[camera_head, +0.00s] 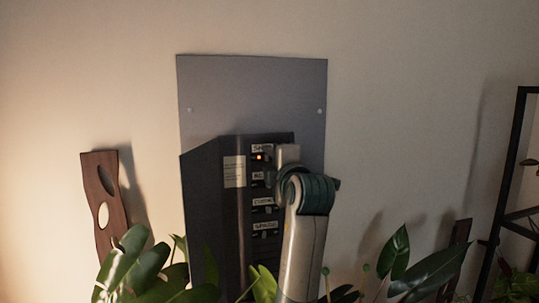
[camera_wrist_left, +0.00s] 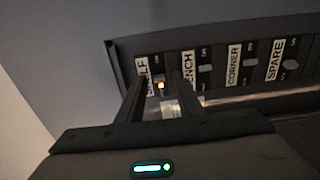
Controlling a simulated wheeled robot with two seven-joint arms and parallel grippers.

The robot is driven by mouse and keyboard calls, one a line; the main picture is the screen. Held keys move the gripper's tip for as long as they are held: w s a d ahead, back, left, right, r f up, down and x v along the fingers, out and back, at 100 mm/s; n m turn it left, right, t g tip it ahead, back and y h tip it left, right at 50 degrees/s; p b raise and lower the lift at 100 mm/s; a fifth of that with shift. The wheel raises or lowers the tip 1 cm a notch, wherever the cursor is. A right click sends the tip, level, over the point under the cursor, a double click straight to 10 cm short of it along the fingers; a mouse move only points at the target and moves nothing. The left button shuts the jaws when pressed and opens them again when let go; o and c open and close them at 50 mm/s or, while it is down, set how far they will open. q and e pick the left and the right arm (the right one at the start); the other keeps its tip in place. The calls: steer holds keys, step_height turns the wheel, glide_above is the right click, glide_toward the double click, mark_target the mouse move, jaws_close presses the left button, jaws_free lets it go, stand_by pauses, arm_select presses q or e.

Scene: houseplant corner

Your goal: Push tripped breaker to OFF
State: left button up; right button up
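The breaker panel (camera_head: 245,228) is dark and open on the wall, with a column of labelled breakers. The top one, SHELF (camera_wrist_left: 142,68), has a lit orange light (camera_wrist_left: 160,86); the light also shows in the head view (camera_head: 259,157). My left gripper (camera_head: 279,157) is at the panel's upper right, in front of the upper rows; its fingertips are hidden there. In the wrist view its two fingers (camera_wrist_left: 158,80) are apart, with the orange light between them. Whether they touch the SHELF lever is unclear. The BENCH (camera_wrist_left: 204,68), CORNER (camera_wrist_left: 247,62) and SPARE (camera_wrist_left: 290,65) levers show no light. My right gripper is out of view.
A grey backing plate (camera_head: 250,95) is behind the panel. Its dark left side (camera_head: 208,210) carries a white notice (camera_head: 234,171). Leafy plants (camera_head: 150,270) crowd the bottom edge. A wooden board (camera_head: 103,200) leans left, and a black shelf frame (camera_head: 508,170) stands right.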

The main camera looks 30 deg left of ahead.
arm_select(q)
steer(key=shift+w+a, duration=0.1)
jaws_close()
steer(key=shift+s+a+f+m+t+h+b, duration=0.2)
steer(key=shift+m+t+h+b, duration=0.45)
steer(key=shift+b, duration=0.5)
steer(key=shift+s+a+r+m+t+h, duration=0.1)
steer(key=shift+s+a+m+t+h, duration=0.1)
steer(key=shift+m+t+h, duration=0.6)
steer(key=shift+s+a+m+t+h, duration=0.1)
steer(key=shift+a+m+t+h, duration=0.1)
steer(key=shift+m+t+h, duration=0.55)
jaws_free()
